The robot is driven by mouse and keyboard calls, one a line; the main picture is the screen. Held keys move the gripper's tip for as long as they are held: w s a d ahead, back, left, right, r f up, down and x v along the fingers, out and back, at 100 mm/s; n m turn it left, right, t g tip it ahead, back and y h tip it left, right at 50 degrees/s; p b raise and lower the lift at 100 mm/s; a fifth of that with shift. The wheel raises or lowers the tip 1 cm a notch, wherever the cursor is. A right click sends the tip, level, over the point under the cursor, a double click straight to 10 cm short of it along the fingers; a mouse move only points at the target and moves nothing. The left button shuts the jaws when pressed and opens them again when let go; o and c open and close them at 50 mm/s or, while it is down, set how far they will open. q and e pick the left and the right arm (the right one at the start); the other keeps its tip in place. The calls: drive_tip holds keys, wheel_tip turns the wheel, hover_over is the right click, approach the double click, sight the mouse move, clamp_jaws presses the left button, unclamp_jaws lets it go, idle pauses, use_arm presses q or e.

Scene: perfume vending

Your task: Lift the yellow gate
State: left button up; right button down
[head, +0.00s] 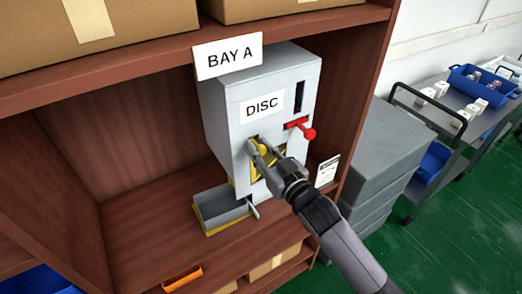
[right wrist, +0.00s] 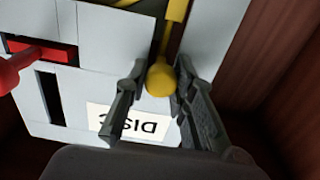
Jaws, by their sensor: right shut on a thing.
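The grey vending machine (head: 222,112) stands on a wooden shelf and bears a DISC label. The yellow gate (head: 254,173) is on its front face, partly hidden by my right gripper. My right gripper (head: 262,150) is at the gate's round yellow knob. In the right wrist view, my right gripper (right wrist: 160,78) has a finger on each side of the yellow knob (right wrist: 160,80) and is shut on it. A yellow strip (right wrist: 175,12) of the gate shows beyond the knob. My left gripper is not in view.
A red lever (head: 301,128) sticks out above the gate. A grey tray (head: 222,207) with a yellow base edge sits below at the left. An orange holder (head: 182,279) is at the shelf front. Grey bins (head: 385,150) and a cart (head: 475,125) stand at the right.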

drive_tip(key=shift+r, duration=0.15)
drive_tip(key=c, duration=1.3)
unclamp_jaws()
drive_tip(key=shift+c, duration=0.2)
drive_tip(key=v, duration=1.2)
